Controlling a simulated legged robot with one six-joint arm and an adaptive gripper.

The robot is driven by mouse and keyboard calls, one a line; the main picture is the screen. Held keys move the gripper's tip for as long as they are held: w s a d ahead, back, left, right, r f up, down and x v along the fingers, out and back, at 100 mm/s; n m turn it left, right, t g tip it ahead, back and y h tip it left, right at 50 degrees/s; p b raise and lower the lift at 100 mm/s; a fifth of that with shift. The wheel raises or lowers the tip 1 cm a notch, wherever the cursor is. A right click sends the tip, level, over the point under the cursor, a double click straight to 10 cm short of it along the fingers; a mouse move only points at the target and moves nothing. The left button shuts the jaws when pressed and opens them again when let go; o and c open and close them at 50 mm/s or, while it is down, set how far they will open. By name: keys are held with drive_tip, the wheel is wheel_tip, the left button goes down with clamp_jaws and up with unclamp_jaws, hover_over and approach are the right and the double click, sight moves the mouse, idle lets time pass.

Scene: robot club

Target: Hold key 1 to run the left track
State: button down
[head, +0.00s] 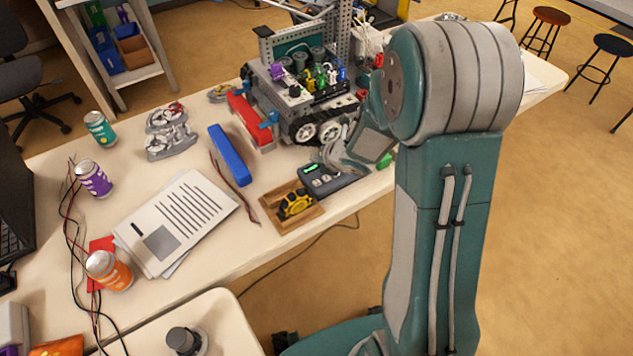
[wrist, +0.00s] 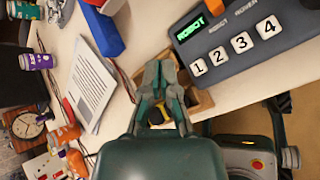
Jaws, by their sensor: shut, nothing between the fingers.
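The control box (wrist: 235,45) is dark grey with a lit green screen reading "ROBOT" and a row of pale keys numbered 1 to 4. Key 1 (wrist: 199,67) is nearest my gripper (wrist: 160,75), which is shut and empty, to the left of the key in the wrist view. I see no contact with it. In the head view the control box (head: 326,181) lies near the table's front edge, partly behind my gripper (head: 333,158). The tracked robot (head: 300,95) stands behind it, with one dark track (head: 312,131) facing me.
A wooden tray (head: 270,213) holding a yellow-and-black object sits left of the control box. A blue bar (head: 230,155), a red block (head: 250,122), papers (head: 175,222) and several cans stand further left. Loose cables cross the table.

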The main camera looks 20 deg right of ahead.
sight(317, 184)
drive_tip(key=shift+f, duration=3.55)
drive_tip(key=shift+f, duration=0.2)
drive_tip(key=shift+d+f, duration=0.1)
drive_tip(key=shift+f, duration=0.05)
drive_tip(key=shift+s+f, duration=0.1)
drive_tip(key=shift+f, duration=0.35)
idle(0.4)
drive_tip(key=shift+r, duration=0.15)
idle(1.1)
drive_tip(key=shift+r, duration=0.7)
drive_tip(key=shift+r, duration=2.5)
